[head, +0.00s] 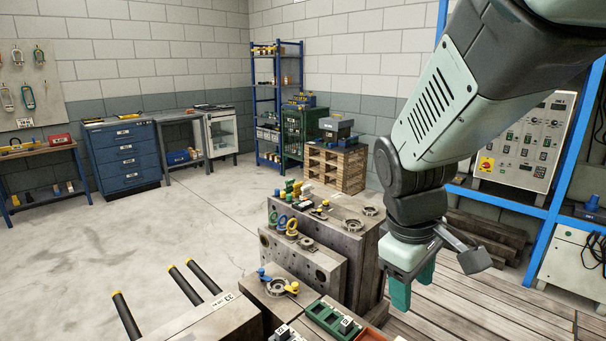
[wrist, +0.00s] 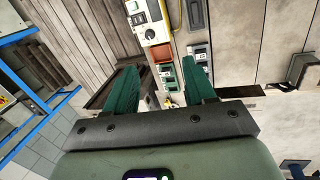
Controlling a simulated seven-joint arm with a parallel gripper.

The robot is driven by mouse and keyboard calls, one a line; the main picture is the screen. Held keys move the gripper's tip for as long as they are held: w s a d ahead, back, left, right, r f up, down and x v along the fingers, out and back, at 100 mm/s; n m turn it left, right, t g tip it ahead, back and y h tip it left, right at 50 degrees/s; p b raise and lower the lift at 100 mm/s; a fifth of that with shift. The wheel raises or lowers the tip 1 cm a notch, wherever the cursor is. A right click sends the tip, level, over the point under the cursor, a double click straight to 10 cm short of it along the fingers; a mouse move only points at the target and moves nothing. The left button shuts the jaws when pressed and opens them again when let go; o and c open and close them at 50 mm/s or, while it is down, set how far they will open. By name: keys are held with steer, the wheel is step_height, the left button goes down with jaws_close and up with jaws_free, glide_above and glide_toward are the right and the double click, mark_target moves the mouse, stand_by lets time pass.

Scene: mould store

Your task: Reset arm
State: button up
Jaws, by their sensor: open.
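My gripper (head: 413,284) hangs at the right of the head view, fingers pointing down. Its two green fingers stand apart with nothing between them. It is to the right of the grey mould blocks, above the wooden plank floor. In the wrist view the gripper (wrist: 160,80) shows the two green fingers spread, with a gap between them. Beyond the gap lie a yellow-and-white device (wrist: 153,32) and small red and green trays, out of reach of the fingertips as far as I can tell.
Grey mould blocks (head: 300,258) carry eyebolts, rings and small parts. A green tray (head: 330,318) lies in front. Black bars with yellow ends (head: 187,287) stick out at the lower left. A blue frame (head: 562,200) and control panel (head: 523,145) stand at right. The concrete floor (head: 150,235) at left is clear.

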steer(key=s+a+r+m+t+y, duration=0.2)
steer(key=s+a+r+m+t, duration=0.2)
steer(key=s+r+m, duration=0.3)
steer(key=s+a+r, duration=0.1)
steer(key=s+r, duration=0.2)
steer(key=s, duration=0.2)
steer(key=shift+a+r, duration=0.35)
steer(key=shift+r, duration=0.05)
steer(key=shift+o, duration=0.3)
